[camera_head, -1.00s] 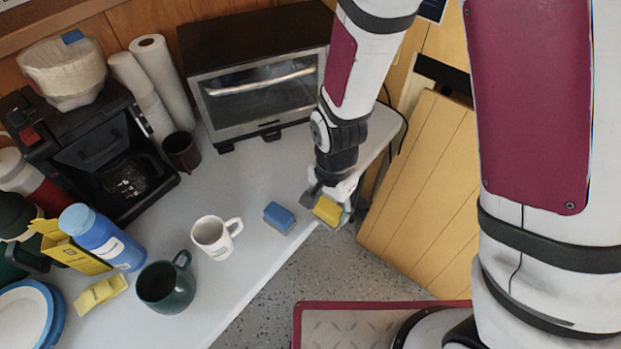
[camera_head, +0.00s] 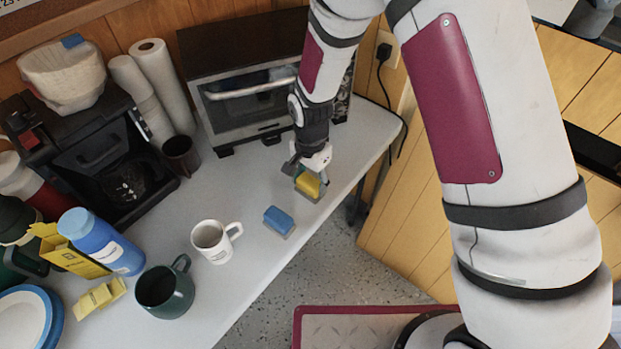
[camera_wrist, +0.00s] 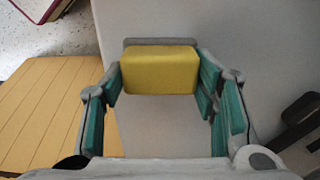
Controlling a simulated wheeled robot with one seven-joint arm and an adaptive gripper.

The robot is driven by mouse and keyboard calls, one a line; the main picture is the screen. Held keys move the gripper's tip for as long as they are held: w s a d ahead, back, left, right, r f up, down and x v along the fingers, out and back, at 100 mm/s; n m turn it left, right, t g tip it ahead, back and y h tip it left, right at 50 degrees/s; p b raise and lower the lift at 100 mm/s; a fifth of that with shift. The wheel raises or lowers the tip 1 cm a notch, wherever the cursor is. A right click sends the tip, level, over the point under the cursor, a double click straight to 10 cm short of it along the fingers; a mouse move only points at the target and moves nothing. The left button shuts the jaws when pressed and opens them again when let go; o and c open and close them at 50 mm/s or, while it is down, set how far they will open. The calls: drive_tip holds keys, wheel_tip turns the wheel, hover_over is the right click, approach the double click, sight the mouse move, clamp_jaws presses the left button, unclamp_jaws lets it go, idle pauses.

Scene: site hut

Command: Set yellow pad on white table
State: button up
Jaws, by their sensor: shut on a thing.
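The yellow pad (camera_head: 308,184) is a small block with a grey layer under it, held between the fingers of my gripper (camera_head: 309,174). In the wrist view the yellow pad (camera_wrist: 160,70) sits between the green-lined fingers of my gripper (camera_wrist: 158,88). My gripper is shut on it, over the right part of the white table (camera_head: 262,170), near its front edge. Whether the pad touches the table top I cannot tell. The table also fills much of the wrist view (camera_wrist: 250,45).
A blue pad (camera_head: 279,220) lies on the table left of my gripper. A white mug (camera_head: 211,240) and a dark green mug (camera_head: 163,291) stand farther left. A toaster oven (camera_head: 250,95) is behind. The table's front edge is close; bare table lies around the gripper.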

sight(311, 180)
drive_tip(key=o, duration=1)
wheel_tip(311, 180, up, 12)
drive_tip(key=shift+r, duration=0.1)
